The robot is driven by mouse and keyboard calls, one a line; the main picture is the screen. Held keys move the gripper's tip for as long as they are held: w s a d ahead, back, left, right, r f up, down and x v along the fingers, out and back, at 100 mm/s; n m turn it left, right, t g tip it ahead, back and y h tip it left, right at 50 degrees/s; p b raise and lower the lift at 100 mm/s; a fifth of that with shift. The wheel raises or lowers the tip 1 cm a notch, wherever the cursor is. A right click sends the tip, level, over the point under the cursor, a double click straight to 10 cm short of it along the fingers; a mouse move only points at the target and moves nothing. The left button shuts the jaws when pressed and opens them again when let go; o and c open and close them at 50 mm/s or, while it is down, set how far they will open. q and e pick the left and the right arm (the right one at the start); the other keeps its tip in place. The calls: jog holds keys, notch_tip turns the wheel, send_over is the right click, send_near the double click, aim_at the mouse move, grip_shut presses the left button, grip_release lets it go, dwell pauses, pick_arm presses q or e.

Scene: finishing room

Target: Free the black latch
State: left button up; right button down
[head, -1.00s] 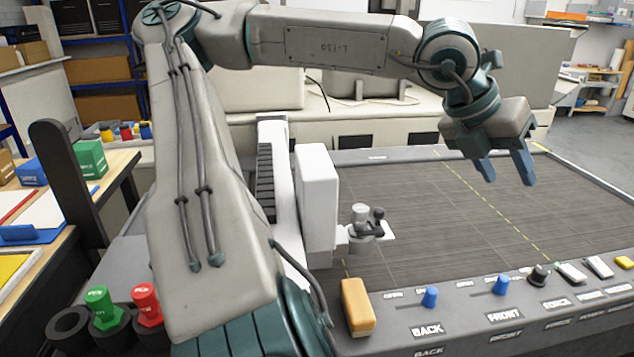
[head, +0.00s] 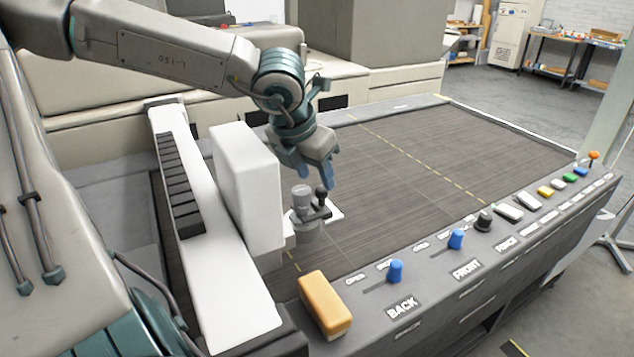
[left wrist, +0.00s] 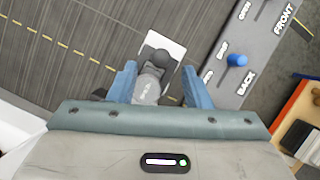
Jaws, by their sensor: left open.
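The black latch (head: 321,196) is a small dark lever with a rounded knob on a grey cylinder (head: 302,197) at the side of the white carriage head (head: 245,190). In the left wrist view the latch's knob (left wrist: 158,57) shows between the blue fingertips, with the cylinder (left wrist: 150,84) nearer and a white plate (left wrist: 172,45) under it. My left gripper (head: 317,176) is open, its blue fingers pointing down just above the latch. I cannot tell whether they touch it. My right gripper is not in view.
The dark flat cutting bed (head: 430,150) lies clear to the right. A front control panel carries blue sliders (head: 395,271), a black knob (head: 484,219) and several buttons. An orange block (head: 326,305) sits at its left end. The white gantry beam (head: 215,270) stands left of the head.

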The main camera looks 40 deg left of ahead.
aim_at(320, 188)
pick_arm(q)
jog(key=shift+x, duration=1.95)
grip_shut()
